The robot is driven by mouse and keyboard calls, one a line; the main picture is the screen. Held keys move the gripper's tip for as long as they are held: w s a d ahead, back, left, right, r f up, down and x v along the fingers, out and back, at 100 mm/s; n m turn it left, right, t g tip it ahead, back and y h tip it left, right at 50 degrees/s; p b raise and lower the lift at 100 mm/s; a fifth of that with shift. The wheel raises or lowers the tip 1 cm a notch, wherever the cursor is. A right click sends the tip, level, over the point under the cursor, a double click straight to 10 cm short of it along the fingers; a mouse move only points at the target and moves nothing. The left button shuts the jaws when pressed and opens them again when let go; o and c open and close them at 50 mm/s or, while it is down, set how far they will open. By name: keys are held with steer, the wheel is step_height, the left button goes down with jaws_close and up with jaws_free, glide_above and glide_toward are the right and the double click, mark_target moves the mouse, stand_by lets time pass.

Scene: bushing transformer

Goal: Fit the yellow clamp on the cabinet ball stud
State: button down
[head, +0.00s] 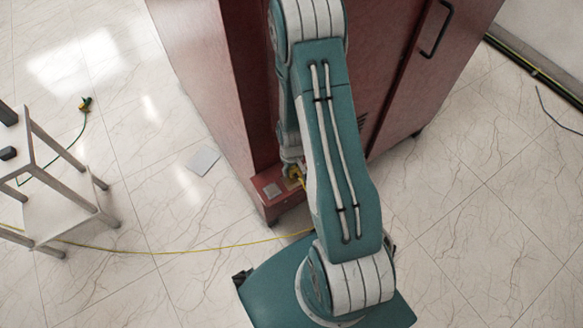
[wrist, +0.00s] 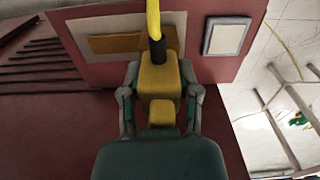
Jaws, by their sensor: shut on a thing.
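The yellow clamp (wrist: 158,82) sits between the two fingers of my gripper (wrist: 160,96), which is shut on it. A yellow cable with a black sleeve (wrist: 155,45) leaves its far end. In the head view, a small part of the clamp (head: 295,175) shows beside my arm, close to the low ledge of the red cabinet (head: 242,80). My gripper (head: 290,163) is partly hidden there by my arm. In the wrist view, the clamp is in front of the red cabinet face (wrist: 75,105). I cannot make out the ball stud, nor whether the clamp touches the cabinet.
The ledge carries a tan plate (wrist: 100,44) and a pale square plate (wrist: 222,36). A grey stand (head: 70,205) is at the left. A green cable with a yellow-green end (head: 85,103) lies near it. The yellow cable (head: 180,249) crosses the floor.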

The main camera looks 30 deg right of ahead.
steer(key=shift+f, duration=0.15)
steer(key=shift+c, duration=1.2)
jaws_free()
step_height(320, 180, up, 12)
steer(key=shift+f, duration=0.1)
steer(key=s+a+r+t, duration=0.2)
steer(key=a+r, duration=0.2)
steer(key=r, duration=0.8)
steer(key=s+a+r+t, duration=0.2)
steer(key=s+a+r, duration=0.15)
steer(key=r, duration=0.85)
steer(key=s+a+r+t, duration=0.1)
steer(key=s+a+r, duration=0.2)
steer(key=s+r, duration=0.3)
steer(key=shift+s+a+t, duration=0.2)
steer(key=shift+s+t, duration=0.1)
steer(key=shift+s, duration=0.25)
